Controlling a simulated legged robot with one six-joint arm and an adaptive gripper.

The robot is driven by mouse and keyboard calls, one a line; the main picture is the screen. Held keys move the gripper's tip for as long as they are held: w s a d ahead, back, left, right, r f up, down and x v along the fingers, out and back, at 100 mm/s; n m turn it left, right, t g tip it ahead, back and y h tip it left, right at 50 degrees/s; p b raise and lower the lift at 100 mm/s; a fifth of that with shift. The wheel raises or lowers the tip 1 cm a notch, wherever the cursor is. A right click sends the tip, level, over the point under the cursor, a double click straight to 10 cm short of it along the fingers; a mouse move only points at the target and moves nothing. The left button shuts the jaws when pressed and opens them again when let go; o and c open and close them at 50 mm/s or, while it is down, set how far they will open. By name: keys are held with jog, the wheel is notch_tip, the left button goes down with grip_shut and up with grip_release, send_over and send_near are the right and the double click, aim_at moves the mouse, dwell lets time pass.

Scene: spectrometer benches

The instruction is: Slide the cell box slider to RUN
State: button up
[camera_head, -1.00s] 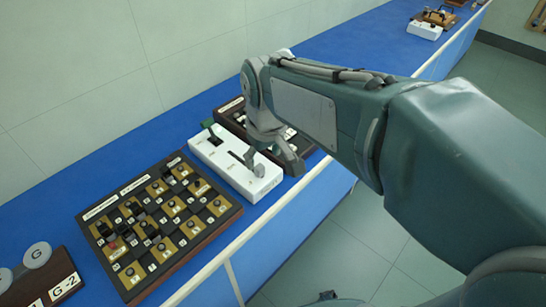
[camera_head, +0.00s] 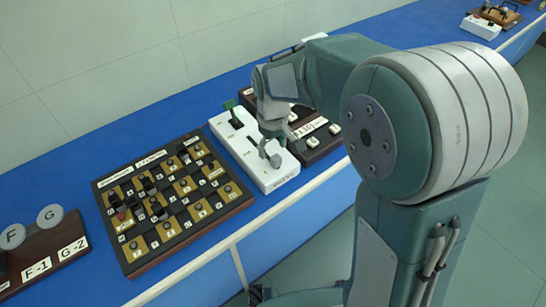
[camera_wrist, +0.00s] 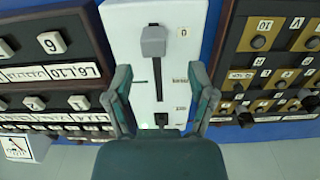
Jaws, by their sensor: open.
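The white cell box (camera_head: 282,183) stands on the blue bench, and it also shows in the wrist view (camera_wrist: 120,30). Its grey slider (camera_wrist: 153,40) is at the top end of a dark slot in the wrist view, near the bench's front edge. Small labels (camera_wrist: 183,32) beside the slot are too blurred to read. My gripper (camera_wrist: 162,78) is open and empty over the box. Its fingers flank the slot, apart from the slider. My arm hides part of the box's right side in the head view.
A dark chequered board with knobs (camera_head: 215,212) stands close on the left, and a dark panel with white keys (camera_head: 318,142) close on the right. Round discs on a stand (camera_head: 50,216) are at far left. Blue bench (camera_head: 160,120) is clear towards the wall.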

aim_at(276, 157)
jog(key=f, duration=0.1)
jog(key=d+f, duration=0.1)
jog(key=f, duration=0.2)
jog(key=shift+d, duration=0.25)
jog(key=shift+a+f, duration=0.15)
jog(key=shift+f, duration=0.2)
jog(key=shift+a, duration=0.45)
jog(key=shift+c, duration=0.9)
jog(key=c, duration=0.6)
jog(key=shift+d, duration=0.3)
grip_shut()
